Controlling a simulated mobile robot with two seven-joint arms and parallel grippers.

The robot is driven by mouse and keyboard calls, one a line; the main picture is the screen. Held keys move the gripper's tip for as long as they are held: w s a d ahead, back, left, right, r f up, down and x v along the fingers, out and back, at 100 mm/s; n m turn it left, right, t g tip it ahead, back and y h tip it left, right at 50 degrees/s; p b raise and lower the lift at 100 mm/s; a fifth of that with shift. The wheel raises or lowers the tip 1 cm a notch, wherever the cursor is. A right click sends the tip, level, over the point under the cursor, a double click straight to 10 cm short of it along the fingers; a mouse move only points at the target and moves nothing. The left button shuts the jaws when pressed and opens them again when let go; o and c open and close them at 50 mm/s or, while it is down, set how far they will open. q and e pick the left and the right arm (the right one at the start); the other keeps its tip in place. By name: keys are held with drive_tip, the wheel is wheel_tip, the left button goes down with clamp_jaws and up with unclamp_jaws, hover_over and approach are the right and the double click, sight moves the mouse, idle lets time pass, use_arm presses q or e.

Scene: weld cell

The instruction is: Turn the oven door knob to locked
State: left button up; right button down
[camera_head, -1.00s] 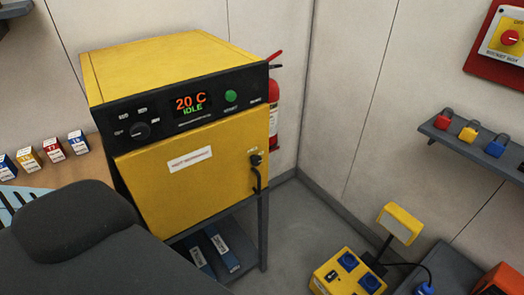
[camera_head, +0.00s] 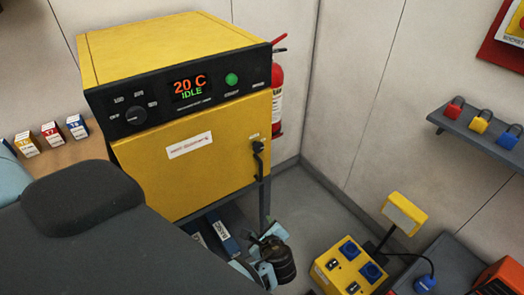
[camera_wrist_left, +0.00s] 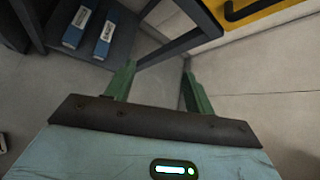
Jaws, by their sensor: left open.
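The yellow oven (camera_head: 190,165) stands left of centre in the head view, its door shut. The black door knob (camera_head: 258,146) is near the door's right edge, under a small label too fine to read. A black handle (camera_head: 260,168) hangs just below it. My left gripper (camera_head: 256,237) is low, in front of the oven's stand, below and apart from the knob. In the left wrist view its two green fingers (camera_wrist_left: 158,82) are spread with nothing between them. A piece of the yellow door (camera_wrist_left: 262,16) shows at top right there; the knob is not visible. My right gripper is out of view.
The panel has a dial (camera_head: 136,115), a green button (camera_head: 231,79) and a display reading 20 C IDLE. Blue binders (camera_head: 222,236) lie under the oven. A yellow socket box (camera_head: 348,268) is on the right. A fire extinguisher (camera_head: 276,95) stands behind.

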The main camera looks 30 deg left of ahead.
use_arm(q)
drive_tip(key=w+a+r+m+y, duration=0.2)
drive_tip(key=w+r+y, duration=0.2)
drive_tip(key=w+r, duration=0.4)
drive_tip(key=m+y, duration=0.1)
drive_tip(key=y, duration=0.3)
approach(260, 149)
drive_tip(key=a, duration=0.1)
drive_tip(key=shift+x, duration=4.2)
drive_tip(key=shift+w, duration=0.2)
drive_tip(key=shift+g, duration=0.3)
drive_tip(key=c, duration=0.9)
